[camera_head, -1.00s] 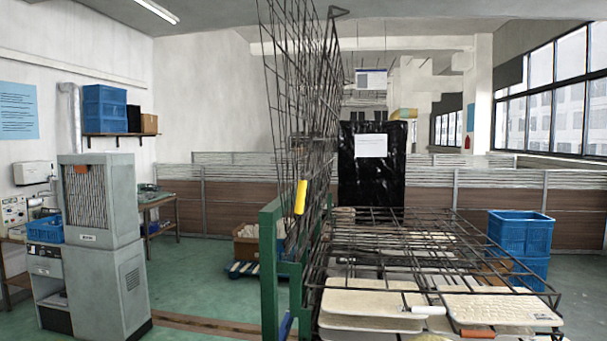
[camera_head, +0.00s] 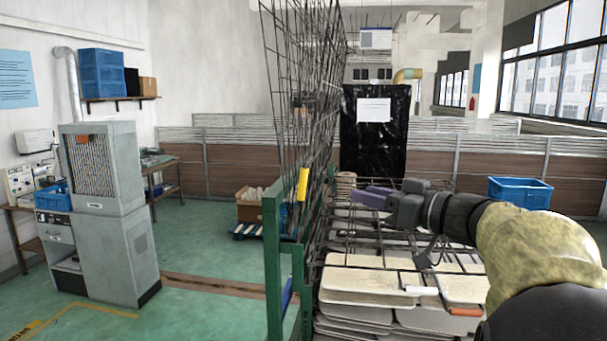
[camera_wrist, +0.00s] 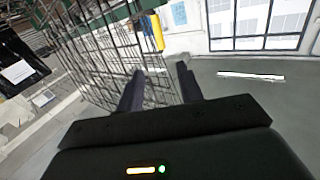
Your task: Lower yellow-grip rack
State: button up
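The upright wire rack with the yellow grip (camera_head: 303,184) stands raised at the green post frame (camera_head: 272,265). Its black wire mesh (camera_head: 300,75) rises well above the post.
Lowered wire racks with cream panels (camera_head: 370,285) lie under my arm, one with a white grip (camera_head: 421,290) and one with an orange grip (camera_head: 465,311). A blue crate (camera_head: 520,192) stands right. A grey machine (camera_head: 100,215) stands left, with clear green floor between.

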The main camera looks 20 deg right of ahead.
aim_at(303, 191)
jog(key=shift+w, duration=0.1)
jog(key=p+x, duration=0.5)
jog(key=x, duration=1.2)
jog(key=shift+w+f, duration=0.1)
jog(key=shift+w, duration=0.1)
jog(key=shift+c, duration=0.5)
grip_shut()
